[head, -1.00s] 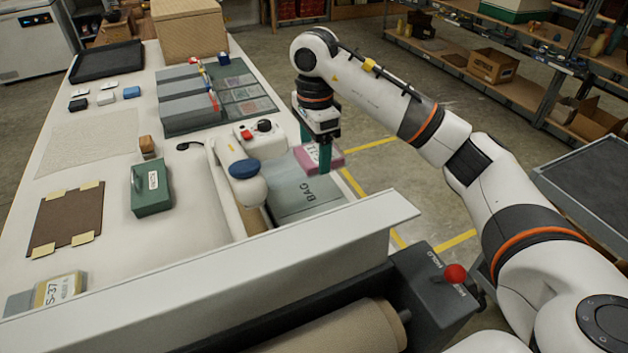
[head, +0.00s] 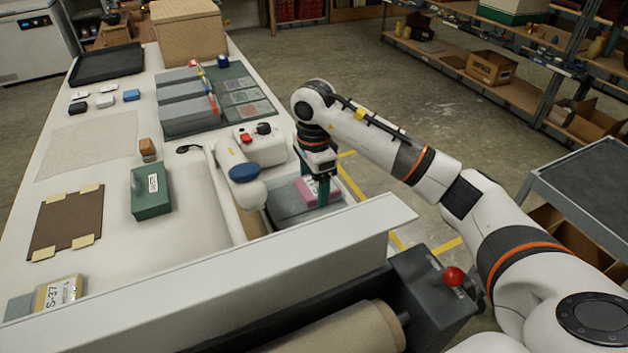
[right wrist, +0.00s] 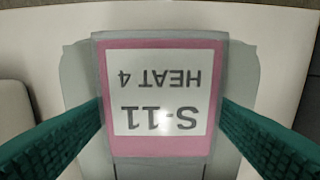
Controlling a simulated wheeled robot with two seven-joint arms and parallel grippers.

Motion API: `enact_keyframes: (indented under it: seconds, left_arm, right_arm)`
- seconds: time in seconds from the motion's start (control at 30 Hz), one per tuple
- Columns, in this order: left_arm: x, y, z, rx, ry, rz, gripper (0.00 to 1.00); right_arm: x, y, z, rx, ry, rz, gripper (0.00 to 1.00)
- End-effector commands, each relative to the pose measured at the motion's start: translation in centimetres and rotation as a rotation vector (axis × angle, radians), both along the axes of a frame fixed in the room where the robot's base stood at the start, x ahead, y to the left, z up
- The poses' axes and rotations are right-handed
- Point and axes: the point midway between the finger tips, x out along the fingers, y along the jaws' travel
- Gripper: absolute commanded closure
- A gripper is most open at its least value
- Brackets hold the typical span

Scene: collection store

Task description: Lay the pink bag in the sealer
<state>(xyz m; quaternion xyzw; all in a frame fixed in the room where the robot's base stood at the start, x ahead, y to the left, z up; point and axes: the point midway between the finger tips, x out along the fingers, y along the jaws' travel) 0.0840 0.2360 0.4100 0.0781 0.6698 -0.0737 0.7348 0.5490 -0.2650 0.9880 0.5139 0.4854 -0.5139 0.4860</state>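The pink bag (head: 312,192), with a white label reading S-11 HEAT 4, is in my right gripper (head: 318,190). In the right wrist view the bag (right wrist: 160,98) sits between the two green fingers, which touch its left and right sides. It is at or just above a grey plate (head: 283,213) at the table's right edge; I cannot tell if they touch. Left of the plate is what looks like the sealer (head: 260,150), a white unit with a red button, a black knob and a blue-banded white arm. My left gripper is not in view.
A green box (head: 151,190) and a brown mat (head: 66,220) lie on the white table to the left. Grey bins (head: 188,110) stand behind the sealer. A long white ledge (head: 230,275) crosses in front, with a red-knobbed dark box (head: 430,290) at its right.

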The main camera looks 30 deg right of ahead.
Motion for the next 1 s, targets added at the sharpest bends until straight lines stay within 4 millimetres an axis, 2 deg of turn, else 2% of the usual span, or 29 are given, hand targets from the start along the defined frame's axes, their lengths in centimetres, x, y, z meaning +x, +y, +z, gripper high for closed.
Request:
enact_keyframes:
  seconds: [0.03,0.1,0.47,0.57,0.73,0.8,1.0]
  left_arm:
    - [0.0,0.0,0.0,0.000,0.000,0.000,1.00]
    - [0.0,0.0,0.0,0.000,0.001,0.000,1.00]
    - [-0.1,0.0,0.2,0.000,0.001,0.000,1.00]
    - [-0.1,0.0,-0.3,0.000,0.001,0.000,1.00]
    - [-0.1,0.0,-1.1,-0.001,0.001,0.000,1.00]
    - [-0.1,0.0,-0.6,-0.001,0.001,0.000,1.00]
    - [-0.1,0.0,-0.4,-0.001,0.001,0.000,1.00]
  right_arm:
    - [0.0,0.0,0.1,0.000,0.000,-0.001,0.15]
    - [0.0,0.0,0.1,0.000,0.000,-0.001,0.06]
    - [0.0,0.0,0.6,0.000,-0.001,-0.001,0.06]
    - [0.1,0.0,1.9,0.000,-0.005,-0.001,0.06]
    - [0.1,-0.1,5.6,0.000,-0.008,-0.001,0.06]
    - [0.1,-0.1,7.3,-0.002,-0.007,-0.002,0.06]
    - [0.1,-0.1,10.6,-0.002,-0.004,-0.003,0.06]
